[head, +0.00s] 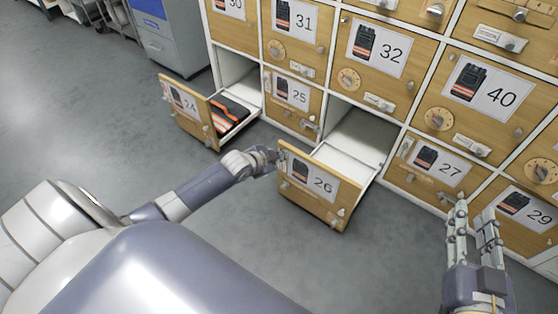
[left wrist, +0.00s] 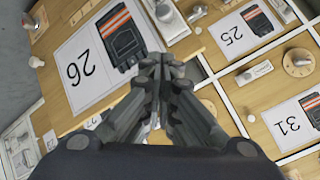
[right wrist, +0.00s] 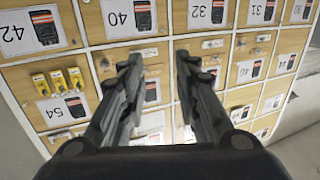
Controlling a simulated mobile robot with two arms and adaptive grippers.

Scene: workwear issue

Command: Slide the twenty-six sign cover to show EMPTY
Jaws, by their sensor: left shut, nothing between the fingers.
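Drawer 26 (head: 319,191) is pulled out, its wooden front bearing a white label with a black-and-orange device picture and the number 26. The label also shows upside down in the left wrist view (left wrist: 78,70). Small metal fittings sit around it; I cannot tell which is the sign cover or what the sign reads. My left gripper (head: 279,157) is shut and empty at the upper left corner of the drawer front; contact is unclear. The fingers (left wrist: 165,62) hide part of the front. My right gripper (head: 474,212) is open and empty before drawer 27.
Drawer 24 (head: 181,108) also stands open, with an orange-and-black item (head: 228,113) inside. Closed compartments 25 (head: 292,93), 32 (head: 388,52) and 27 (head: 437,163) surround drawer 26. Yellow padlocks (right wrist: 58,82) hang on compartment 54. The grey floor (head: 110,100) at left is clear.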

